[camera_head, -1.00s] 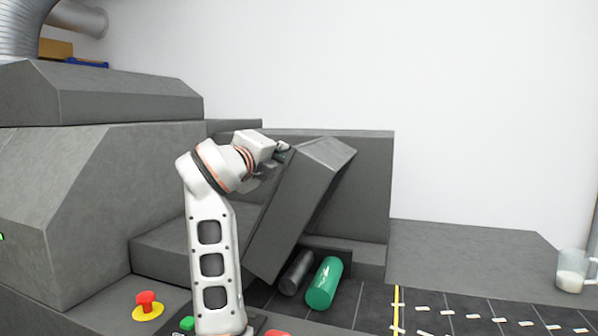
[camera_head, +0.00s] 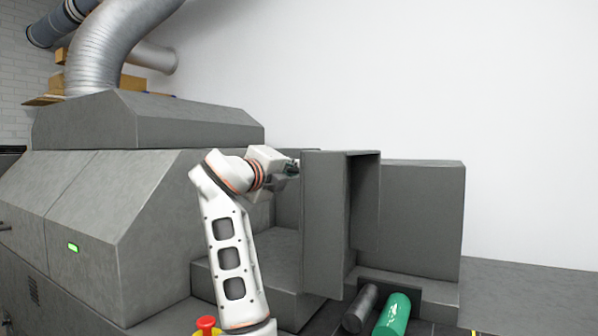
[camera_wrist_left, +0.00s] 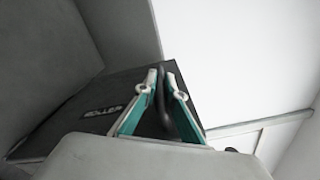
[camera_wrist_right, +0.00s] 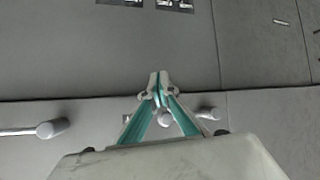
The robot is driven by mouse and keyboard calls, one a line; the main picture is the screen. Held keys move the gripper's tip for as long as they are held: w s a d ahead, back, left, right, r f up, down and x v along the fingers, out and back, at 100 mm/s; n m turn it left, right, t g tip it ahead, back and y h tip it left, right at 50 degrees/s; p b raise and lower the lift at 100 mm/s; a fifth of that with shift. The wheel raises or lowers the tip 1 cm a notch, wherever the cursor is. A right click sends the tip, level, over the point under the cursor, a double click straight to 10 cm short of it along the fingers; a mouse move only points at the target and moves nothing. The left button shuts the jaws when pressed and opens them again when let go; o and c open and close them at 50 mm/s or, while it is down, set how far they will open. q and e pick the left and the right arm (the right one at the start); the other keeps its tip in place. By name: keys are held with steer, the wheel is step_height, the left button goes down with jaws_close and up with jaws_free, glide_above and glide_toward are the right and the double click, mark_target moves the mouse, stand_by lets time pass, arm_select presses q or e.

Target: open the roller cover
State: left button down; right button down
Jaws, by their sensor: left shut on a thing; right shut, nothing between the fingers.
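The roller cover (camera_head: 326,222) is a grey box-like lid. In the head view it stands swung up, close to upright, with its hollow side facing right. Below it the black roller (camera_head: 360,309) and the green roller (camera_head: 394,315) are exposed. My left gripper (camera_head: 293,168) is at the cover's upper left edge. In the left wrist view the left gripper (camera_wrist_left: 164,88) is shut on a dark bar handle (camera_wrist_left: 161,102) on the cover face (camera_wrist_left: 70,112) marked "ROLLER". My right gripper (camera_wrist_right: 158,92) is shut and empty, seen only in the right wrist view.
A large grey machine housing (camera_head: 150,225) with a silver duct (camera_head: 115,45) stands on the left. A grey back panel (camera_head: 425,220) rises behind the rollers. A red button (camera_head: 206,323) is low by my left arm. A metal rod (camera_wrist_right: 25,131) lies left of my right gripper.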

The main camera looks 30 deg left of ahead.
arm_select(q)
steer(key=shift+f, duration=0.15)
steer(key=c, duration=2.1)
jaws_free()
steer(key=shift+c, duration=0.2)
steer(key=shift+s, duration=0.15)
steer(key=s, duration=1.1)
steer(key=shift+s+a, duration=0.2)
steer(key=shift+s, duration=0.15)
steer(key=shift+s, duration=0.1)
